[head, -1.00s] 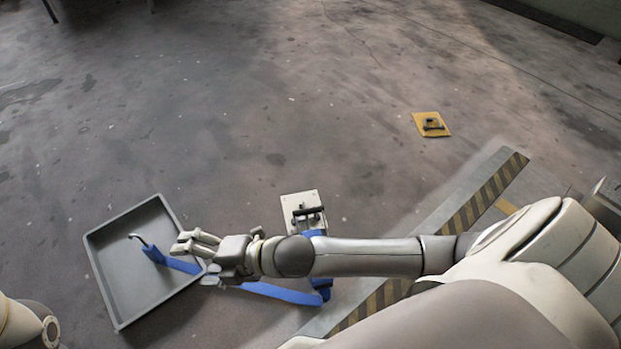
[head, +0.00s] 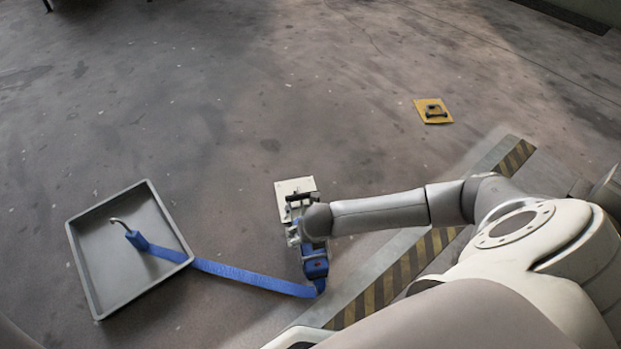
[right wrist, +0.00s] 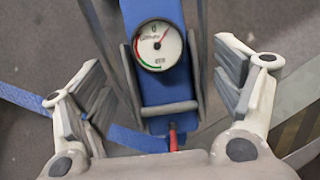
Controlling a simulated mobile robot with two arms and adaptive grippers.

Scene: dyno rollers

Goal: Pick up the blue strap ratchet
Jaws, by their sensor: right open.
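The blue strap ratchet (head: 316,266) lies on the floor at the lower middle of the head view, partly hidden by my right wrist. In the right wrist view its blue body (right wrist: 160,100) carries a round white gauge (right wrist: 158,46), with a grey bar below it and a red piece under that. My right gripper (right wrist: 161,88) is open, one finger on each side of the ratchet, apart from it. A blue strap (head: 245,274) runs left from the ratchet to a metal hook (head: 119,222) in the grey tray. My left gripper is out of view.
The grey tray (head: 82,269) stands at the left. A pale plate (head: 294,186) with a dark bar lies just beyond my right gripper. A yellow plate (head: 424,103) lies farther right. A striped ramp edge (head: 387,290) is at right.

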